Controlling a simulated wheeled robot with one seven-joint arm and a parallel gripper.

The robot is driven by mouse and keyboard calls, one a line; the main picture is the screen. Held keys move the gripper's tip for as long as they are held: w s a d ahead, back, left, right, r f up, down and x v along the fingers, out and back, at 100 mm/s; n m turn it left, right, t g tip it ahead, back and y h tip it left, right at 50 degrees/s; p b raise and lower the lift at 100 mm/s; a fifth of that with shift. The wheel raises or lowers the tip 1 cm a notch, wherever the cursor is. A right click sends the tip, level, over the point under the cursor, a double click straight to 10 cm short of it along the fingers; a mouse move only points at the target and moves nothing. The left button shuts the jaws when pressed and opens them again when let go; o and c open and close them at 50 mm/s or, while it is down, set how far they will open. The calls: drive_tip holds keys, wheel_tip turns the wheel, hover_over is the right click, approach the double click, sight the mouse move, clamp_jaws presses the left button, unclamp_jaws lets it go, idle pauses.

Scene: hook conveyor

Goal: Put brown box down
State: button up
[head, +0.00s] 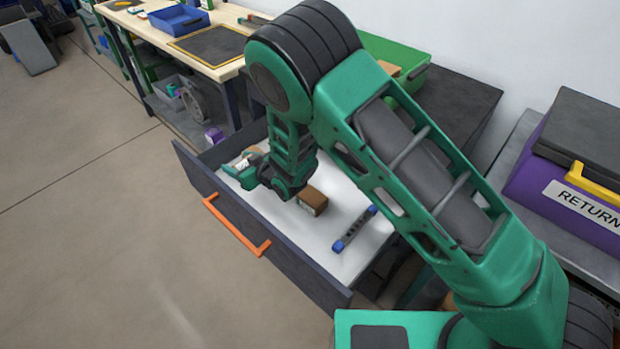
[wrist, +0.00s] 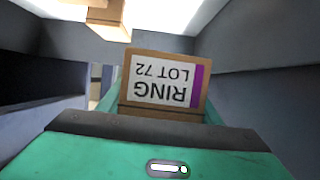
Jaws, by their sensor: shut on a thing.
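A brown box (wrist: 165,80) with a white label reading "RING LOT 72" and a purple stripe is upside down in the wrist view, close in front of my gripper. In the head view my gripper (head: 243,168) is low inside the open drawer (head: 345,248), near its left end. It is shut on this box, of which only a small pale and brown part (head: 246,161) shows between the fingers. The head view does not show clearly whether the box touches the drawer floor.
A second brown box (head: 313,201) and a grey bar with blue ends (head: 354,228) lie on the drawer's white floor. The drawer front has an orange handle (head: 236,224). A workbench (head: 140,32) with a blue bin (head: 179,19) stands behind; a purple returns box (head: 560,170) is at right.

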drive_tip(key=f, duration=0.4)
drive_tip(key=w+f, duration=0.1)
drive_tip(key=f, duration=0.1)
drive_tip(key=shift+a, duration=0.35)
drive_tip(key=shift+s+f, duration=0.15)
drive_tip(key=shift+f, duration=1.85)
drive_tip(key=o, duration=1.1)
drive_tip(key=v, duration=1.2)
drive_tip(key=shift+d, duration=0.1)
